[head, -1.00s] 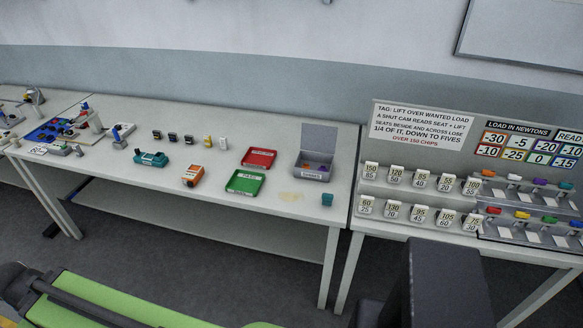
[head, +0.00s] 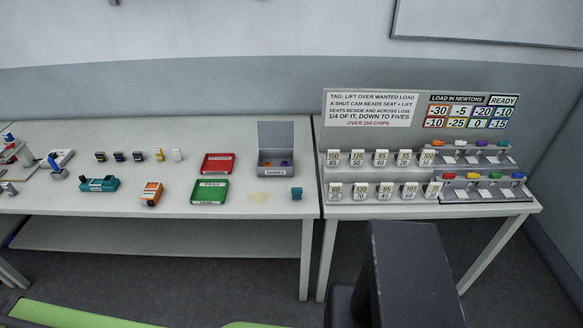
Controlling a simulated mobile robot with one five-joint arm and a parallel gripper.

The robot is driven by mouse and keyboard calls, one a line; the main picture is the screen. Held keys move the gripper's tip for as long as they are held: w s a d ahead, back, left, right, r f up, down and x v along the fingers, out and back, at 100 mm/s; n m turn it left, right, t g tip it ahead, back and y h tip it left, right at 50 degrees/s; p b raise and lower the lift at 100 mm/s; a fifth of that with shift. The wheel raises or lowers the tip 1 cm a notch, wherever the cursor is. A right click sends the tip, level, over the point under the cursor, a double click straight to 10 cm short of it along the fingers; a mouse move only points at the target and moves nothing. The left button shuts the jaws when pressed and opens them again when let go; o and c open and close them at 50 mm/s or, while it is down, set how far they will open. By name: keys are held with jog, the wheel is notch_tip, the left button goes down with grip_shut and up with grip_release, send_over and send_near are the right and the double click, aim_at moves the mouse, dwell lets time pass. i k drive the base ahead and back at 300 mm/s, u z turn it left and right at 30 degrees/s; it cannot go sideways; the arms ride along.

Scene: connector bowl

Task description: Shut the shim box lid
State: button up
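The shim box (head: 279,170) is a grey box near the right end of the left table, labelled on its front. Its lid (head: 276,134) stands upright at the back edge, so the box is open. Small orange and purple pieces lie inside it. My gripper is not in view. A dark block in the lower right foreground looks like part of my own body.
A red tray (head: 217,163) and a green tray (head: 210,191) lie left of the box. A small teal block (head: 296,193) sits in front of it at right. A rack of tagged holders (head: 385,175) stands on the right table.

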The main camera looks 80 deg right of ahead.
aim_at(276, 133)
jog(key=z, duration=2.75)
jog(key=i, duration=1)
jog(key=u, duration=0.1)
jog(key=k, duration=0.6)
jog(key=u, duration=3)
jog(key=k, duration=0.65)
